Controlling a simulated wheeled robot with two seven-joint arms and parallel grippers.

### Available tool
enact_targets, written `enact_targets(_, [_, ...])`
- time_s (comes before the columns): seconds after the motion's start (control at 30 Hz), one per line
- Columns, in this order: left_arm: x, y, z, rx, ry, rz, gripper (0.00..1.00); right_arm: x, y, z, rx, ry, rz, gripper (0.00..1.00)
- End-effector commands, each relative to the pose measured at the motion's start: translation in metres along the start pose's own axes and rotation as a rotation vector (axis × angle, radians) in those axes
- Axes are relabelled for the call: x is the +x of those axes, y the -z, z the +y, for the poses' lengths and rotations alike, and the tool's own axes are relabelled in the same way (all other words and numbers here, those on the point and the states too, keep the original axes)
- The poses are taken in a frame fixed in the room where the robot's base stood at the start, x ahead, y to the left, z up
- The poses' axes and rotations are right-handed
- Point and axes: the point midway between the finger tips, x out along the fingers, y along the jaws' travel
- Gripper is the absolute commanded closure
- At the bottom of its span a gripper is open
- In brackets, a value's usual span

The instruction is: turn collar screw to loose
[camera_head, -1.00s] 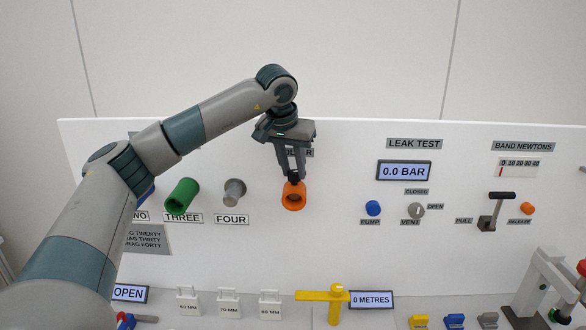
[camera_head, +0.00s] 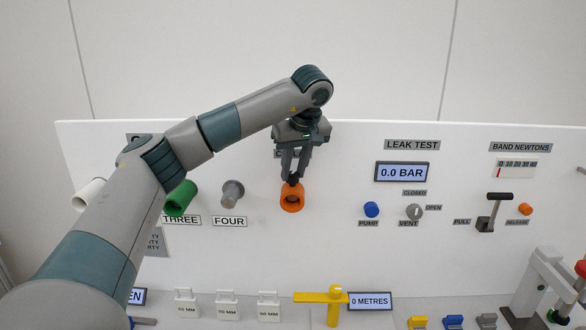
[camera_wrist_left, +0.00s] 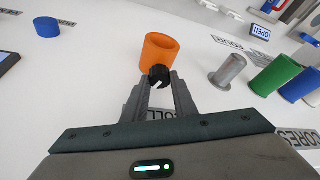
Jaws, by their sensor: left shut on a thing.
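The orange collar (camera_head: 291,199) sticks out of the white panel, and in the left wrist view (camera_wrist_left: 160,50) it is just beyond my fingertips. A black collar screw (camera_wrist_left: 159,76) with a white mark sits on the collar's side facing my gripper; in the head view it is a small dark knob (camera_head: 292,180) on top of the collar. My left gripper (camera_head: 293,172) comes down from above and is shut on the screw, one finger on each side. A label behind the gripper is mostly hidden. My right gripper is not in view.
A grey peg (camera_head: 232,194) and a green tube (camera_head: 180,198) stick out left of the collar. To the right are a blue pump button (camera_head: 371,209) and a vent knob (camera_head: 414,211). A yellow post (camera_head: 333,300) stands below. The panel around the collar is clear.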

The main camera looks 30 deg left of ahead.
Motion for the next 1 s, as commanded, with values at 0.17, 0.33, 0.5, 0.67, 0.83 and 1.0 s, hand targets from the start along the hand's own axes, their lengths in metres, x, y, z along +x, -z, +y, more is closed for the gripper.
enact_targets(0.17, [-0.0016,0.001,0.0011,-0.063,0.022,0.002,0.97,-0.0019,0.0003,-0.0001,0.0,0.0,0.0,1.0])
enact_targets(0.33, [-0.0011,0.0012,0.0008,-0.087,0.033,0.002,0.97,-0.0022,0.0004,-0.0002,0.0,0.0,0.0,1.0])
enact_targets(0.5, [-0.001,0.0011,0.0008,-0.091,0.034,0.002,0.97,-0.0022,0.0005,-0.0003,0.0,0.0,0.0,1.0])
enact_targets(0.67, [-0.0011,0.0011,0.0009,-0.09,0.034,0.002,0.97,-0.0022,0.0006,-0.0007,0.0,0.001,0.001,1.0])
enact_targets(0.83, [-0.0009,0.0009,0.0009,-0.089,0.034,0.001,0.67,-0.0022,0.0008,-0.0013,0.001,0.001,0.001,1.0])
enact_targets(1.0, [-0.001,0.0006,0.001,-0.088,0.034,0.001,0.67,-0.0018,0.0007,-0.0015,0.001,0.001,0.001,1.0])
